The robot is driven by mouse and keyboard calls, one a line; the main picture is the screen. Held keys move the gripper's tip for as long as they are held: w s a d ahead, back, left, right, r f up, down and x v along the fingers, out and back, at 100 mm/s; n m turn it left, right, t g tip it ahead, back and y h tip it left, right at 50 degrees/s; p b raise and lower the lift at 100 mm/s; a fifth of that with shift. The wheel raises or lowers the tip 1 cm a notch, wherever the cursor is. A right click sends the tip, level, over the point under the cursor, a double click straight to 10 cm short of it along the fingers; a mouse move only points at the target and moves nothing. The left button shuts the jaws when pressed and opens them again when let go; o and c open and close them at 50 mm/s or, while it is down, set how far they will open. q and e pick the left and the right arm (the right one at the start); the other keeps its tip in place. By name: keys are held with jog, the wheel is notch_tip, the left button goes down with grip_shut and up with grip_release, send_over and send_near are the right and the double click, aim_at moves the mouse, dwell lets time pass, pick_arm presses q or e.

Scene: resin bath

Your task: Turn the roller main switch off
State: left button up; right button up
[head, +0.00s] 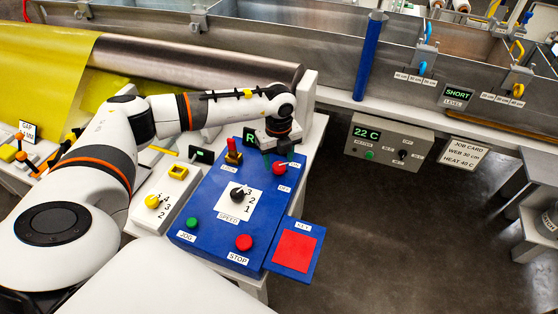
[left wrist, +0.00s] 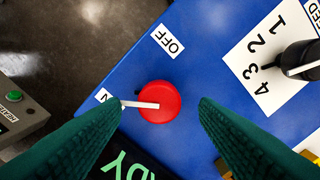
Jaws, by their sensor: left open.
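The roller main switch (head: 280,168) is a red round knob with a white pointer bar, on the blue control panel (head: 205,205). In the left wrist view the knob (left wrist: 166,112) shows its bar pointing left at the partly hidden ON label (left wrist: 104,96). The OFF label (left wrist: 167,42) is above the knob there. My left gripper (head: 276,146) hangs over the panel's far edge by the switch. Its two green fingers are apart, one on each side of the knob in the wrist view, with nothing between them gripped. I cannot tell whether they touch it. My right gripper is not in view.
The panel also bears a black speed dial (head: 238,193), a green JOG button (head: 192,222), a red STOP button (head: 244,242) and a red-topped post (head: 233,152). A red pad (head: 295,250) adjoins it. A metal trough wall (head: 330,65) runs behind.

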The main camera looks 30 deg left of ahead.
pick_arm(q)
jog(key=shift+f, duration=1.2)
jog(key=c, duration=1)
jog(key=shift+o, duration=0.2)
